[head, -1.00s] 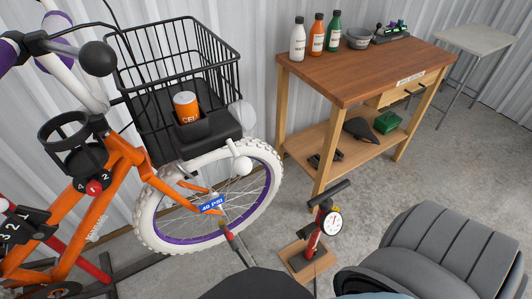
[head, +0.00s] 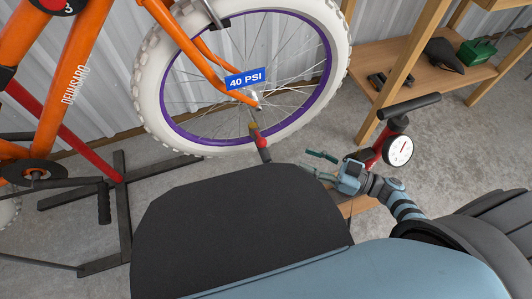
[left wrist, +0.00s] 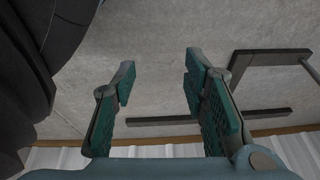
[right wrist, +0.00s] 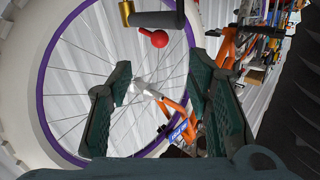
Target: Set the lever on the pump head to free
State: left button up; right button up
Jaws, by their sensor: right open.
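The pump head (head: 264,152) is a dark cylinder with a brass end and a red-knobbed lever, in front of the wheel hub. In the right wrist view the pump head (right wrist: 155,19) is at the top, with the red lever knob (right wrist: 153,39) just below it. My right gripper (head: 322,165) is open and empty, to the right of the pump head and apart from it. The red floor pump (head: 376,150) with its round gauge stands behind my right wrist. My left gripper (left wrist: 158,82) is open and empty, facing floor; the head view does not show it.
The orange bicycle's front wheel (head: 160,100) has a white tyre, purple rim and a blue 40 PSI tag (head: 245,79). A black stand (head: 115,200) is at left. Bare floor lies between.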

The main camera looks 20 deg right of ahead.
aim_at(266, 143)
pick_arm(q)
jog(key=shift+m, duration=0.3)
jog(key=r, duration=0.1)
jog(key=w+r+b, duration=0.1)
jog(key=r, duration=0.1)
jog(key=r+b, duration=0.1)
jog(key=shift+w+d+r, duration=0.35)
jog(key=shift+w+r, duration=0.05)
pick_arm(e)
jog(key=x, duration=1.3)
jog(key=shift+w+a+r, duration=0.1)
jog(key=shift+w+r, duration=0.1)
grip_shut()
